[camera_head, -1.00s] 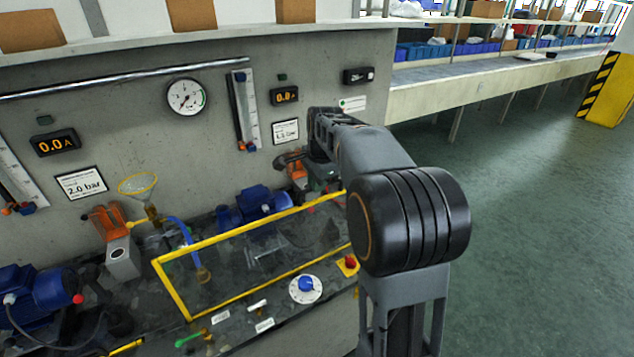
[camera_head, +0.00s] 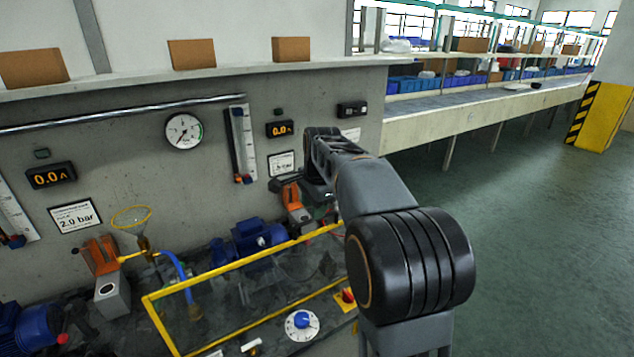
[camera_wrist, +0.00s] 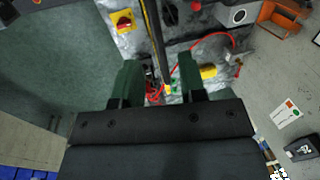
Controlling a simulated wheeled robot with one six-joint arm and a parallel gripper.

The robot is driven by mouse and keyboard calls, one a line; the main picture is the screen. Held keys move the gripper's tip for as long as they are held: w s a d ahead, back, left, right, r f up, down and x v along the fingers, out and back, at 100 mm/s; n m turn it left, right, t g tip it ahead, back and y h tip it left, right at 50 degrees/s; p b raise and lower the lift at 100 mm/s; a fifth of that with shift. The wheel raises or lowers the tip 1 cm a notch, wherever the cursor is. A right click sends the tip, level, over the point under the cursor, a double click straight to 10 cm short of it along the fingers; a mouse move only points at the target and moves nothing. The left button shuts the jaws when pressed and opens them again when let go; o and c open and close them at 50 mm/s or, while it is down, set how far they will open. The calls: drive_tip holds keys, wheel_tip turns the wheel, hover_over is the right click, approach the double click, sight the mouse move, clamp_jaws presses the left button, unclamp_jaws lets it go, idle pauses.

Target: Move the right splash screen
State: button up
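The right splash screen (camera_head: 235,262) is a clear panel with a yellow frame, standing along the bench front before the blue pump. Its right end is hidden behind my arm in the head view. In the wrist view a thin dark and yellow edge (camera_wrist: 154,35), apparently the screen's, runs down between my fingers. My gripper (camera_wrist: 158,62) is open, with its two dark green fingers apart on either side of that edge. A gap shows on both sides of the edge. In the head view my fingers are hidden behind my arm.
A red knob on a yellow plate (camera_head: 346,297) and a blue dial (camera_head: 302,324) sit at the bench front. A red cable (camera_wrist: 205,40) curves near my fingers.

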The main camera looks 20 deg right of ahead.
wheel_tip(320, 180, up, 11)
drive_tip(key=s, duration=0.2)
drive_tip(key=shift+f+p, duration=0.2)
drive_tip(key=shift+p, duration=0.1)
drive_tip(key=shift+d, duration=0.1)
drive_tip(key=s+a+f+n, duration=0.2)
drive_tip(key=s+f+n, duration=0.1)
drive_tip(key=f+n, duration=0.6)
drive_tip(key=s+a+f+n+t, duration=0.1)
drive_tip(key=s+a+f+n, duration=0.2)
drive_tip(key=s, duration=0.5)
drive_tip(key=s+a+f+n+t, duration=0.1)
drive_tip(key=s+a+f+n, duration=0.3)
drive_tip(key=s, duration=0.4)
drive_tip(key=shift+a+f+n, duration=0.15)
drive_tip(key=shift+f+n, duration=0.15)
drive_tip(key=shift+f, duration=0.35)
drive_tip(key=shift+a, duration=0.15)
